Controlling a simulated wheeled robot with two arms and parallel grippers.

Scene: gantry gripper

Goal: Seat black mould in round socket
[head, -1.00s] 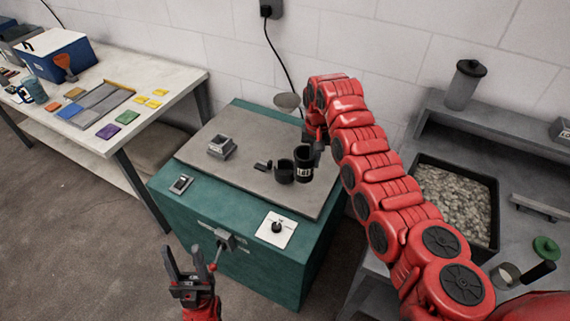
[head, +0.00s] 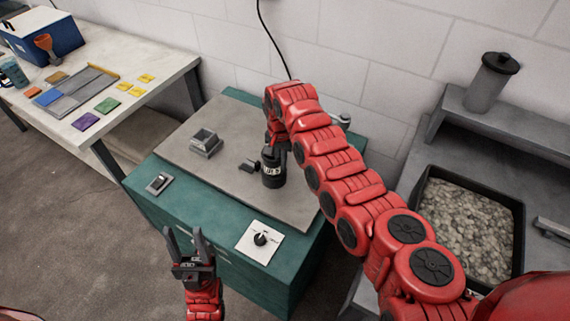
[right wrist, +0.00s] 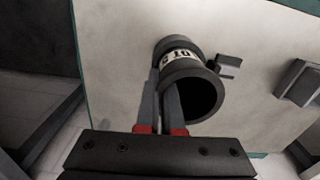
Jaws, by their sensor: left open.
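The black mould (head: 270,170) is an upright cylinder with a white label, over the teal cabinet's grey top. It also shows in the right wrist view (right wrist: 188,60), with its dark open mouth towards the camera. The round socket (right wrist: 168,43) seems to be the black ring beyond the label, in line with the mould. How deep the mould sits in it I cannot tell. My right gripper (head: 277,148) is at the mould's upper end. In the right wrist view its fingers (right wrist: 162,88) are close together on the mould's wall. My left gripper (head: 183,240) is open and empty, in front of the cabinet.
A small black block (head: 249,166) lies beside the mould. A grey square holder (head: 206,143) stands further left on the grey top (head: 225,130). A switch (head: 158,183) and a dial plate (head: 259,241) are on the cabinet. A gravel tray (head: 418,215) is at right.

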